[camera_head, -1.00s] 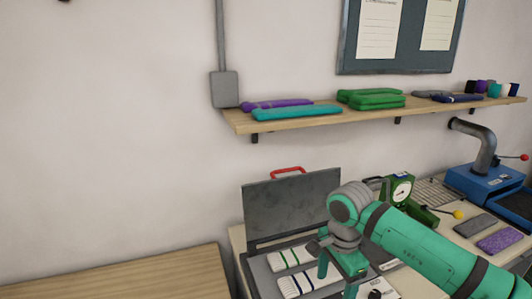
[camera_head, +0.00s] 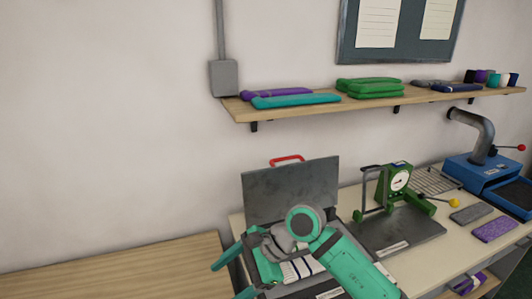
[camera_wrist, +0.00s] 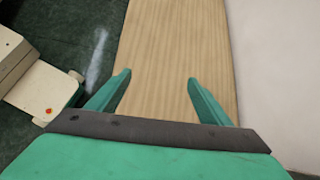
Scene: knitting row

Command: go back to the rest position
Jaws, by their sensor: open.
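My gripper (camera_head: 228,273) is in front of the open case in the head view, at the lower middle, with its fingers toward the left. In the wrist view my gripper (camera_wrist: 158,82) has its two green fingers wide apart with nothing between them. A bare wooden surface (camera_wrist: 178,40) lies beyond the fingers. My green arm crosses in front of part of the case and the items in it.
A grey case (camera_head: 290,190) with a red handle stands open on the table (camera_head: 424,262), holding striped white pieces (camera_head: 300,268). A green gauge device (camera_head: 397,185) and a blue machine (camera_head: 487,175) stand to its right. The wooden bench (camera_head: 110,270) at left is bare.

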